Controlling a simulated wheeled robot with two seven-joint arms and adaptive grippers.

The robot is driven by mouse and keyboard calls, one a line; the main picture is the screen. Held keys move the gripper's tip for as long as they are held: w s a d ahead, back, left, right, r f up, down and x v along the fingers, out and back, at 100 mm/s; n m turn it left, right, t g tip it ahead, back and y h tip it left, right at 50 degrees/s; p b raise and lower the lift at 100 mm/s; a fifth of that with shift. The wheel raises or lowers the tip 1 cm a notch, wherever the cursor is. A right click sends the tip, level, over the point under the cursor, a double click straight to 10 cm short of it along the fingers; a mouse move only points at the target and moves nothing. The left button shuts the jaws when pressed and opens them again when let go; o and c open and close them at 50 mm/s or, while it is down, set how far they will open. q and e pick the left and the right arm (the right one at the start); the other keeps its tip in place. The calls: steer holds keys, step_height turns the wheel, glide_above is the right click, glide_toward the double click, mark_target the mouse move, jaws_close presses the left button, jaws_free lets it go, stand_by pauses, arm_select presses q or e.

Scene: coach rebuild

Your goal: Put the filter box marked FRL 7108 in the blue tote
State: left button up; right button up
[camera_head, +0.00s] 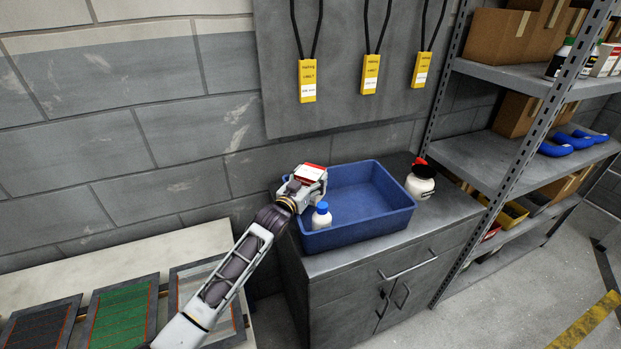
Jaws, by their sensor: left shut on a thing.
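The blue tote (366,221) stands on the grey cabinet against the wall. My left gripper (308,181) is over the tote's left end and is shut on a small red and white filter box (312,171). The box shows above the gripper, near the tote's back left corner. Its marking is too small to read, and its lower part is hidden by the gripper. I cannot tell how high it is above the tote's floor. My right gripper is not in view.
A white bottle with a blue cap (321,216) is in the tote's front left; the tote's right part is empty. A white bottle with a red cap (420,183) stands right of the tote. A metal shelf (485,160) holds boxes at right. Yellow tags (370,74) hang behind.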

arm_select(q)
steer(key=shift+f, duration=0.1)
steer(key=o, duration=1)
steer(key=shift+o, duration=0.2)
steer(key=shift+r, duration=0.6)
steer(key=shift+s+a+f, duration=0.15)
steer(key=shift+s+a, duration=0.1)
steer(key=shift+s, duration=0.25)
steer(key=v, duration=1.1)
steer(key=shift+b, duration=0.3)
